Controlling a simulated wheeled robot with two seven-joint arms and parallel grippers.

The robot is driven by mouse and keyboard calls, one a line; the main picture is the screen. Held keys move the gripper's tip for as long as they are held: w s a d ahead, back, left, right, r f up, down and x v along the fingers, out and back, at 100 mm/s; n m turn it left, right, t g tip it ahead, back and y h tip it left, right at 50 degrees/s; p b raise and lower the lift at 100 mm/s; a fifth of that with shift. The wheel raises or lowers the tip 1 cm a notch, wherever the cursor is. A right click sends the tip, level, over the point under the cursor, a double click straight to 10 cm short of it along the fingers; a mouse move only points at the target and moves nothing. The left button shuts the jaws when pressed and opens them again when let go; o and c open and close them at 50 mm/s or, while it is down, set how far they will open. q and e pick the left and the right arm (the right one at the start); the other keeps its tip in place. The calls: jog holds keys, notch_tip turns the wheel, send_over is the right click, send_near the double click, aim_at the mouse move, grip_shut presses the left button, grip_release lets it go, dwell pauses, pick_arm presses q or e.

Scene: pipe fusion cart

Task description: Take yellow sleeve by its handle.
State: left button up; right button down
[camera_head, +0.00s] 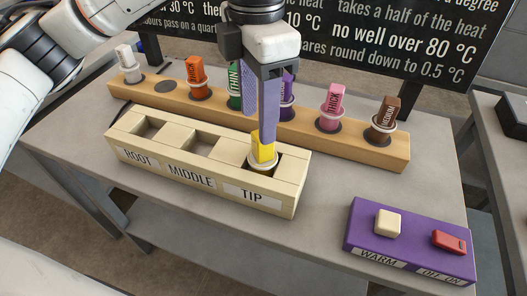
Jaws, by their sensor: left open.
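The yellow sleeve (263,146) stands upright in the TIP compartment of the pale wooden box (195,176). Its yellow handle points up, and a light ring shows at its base. My left gripper (261,124) comes down from above with its purple fingers pointing down, open. The nearer finger overlaps the top of the yellow handle in the picture. The farther finger ends behind and to the left of it. I cannot tell whether either finger touches the handle. My right gripper is not in view.
Behind the box, a wooden rack (365,143) holds sleeves with white, orange, green, purple, pink and brown handles; one slot is empty. The ROOT and MIDDLE compartments look empty. A purple switch box (408,243) stands at the front right. A black sign stands behind.

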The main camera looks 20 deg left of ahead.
aim_at(263, 155)
pick_arm(q)
jog(key=shift+w+d+f+p, duration=0.1)
jog(key=shift+d+f+p, duration=0.15)
jog(key=shift+f, duration=1.3)
jog(key=shift+d+f+p, duration=0.1)
jog(key=shift+f+p, duration=0.1)
jog(key=shift+f, duration=1.3)
grip_shut()
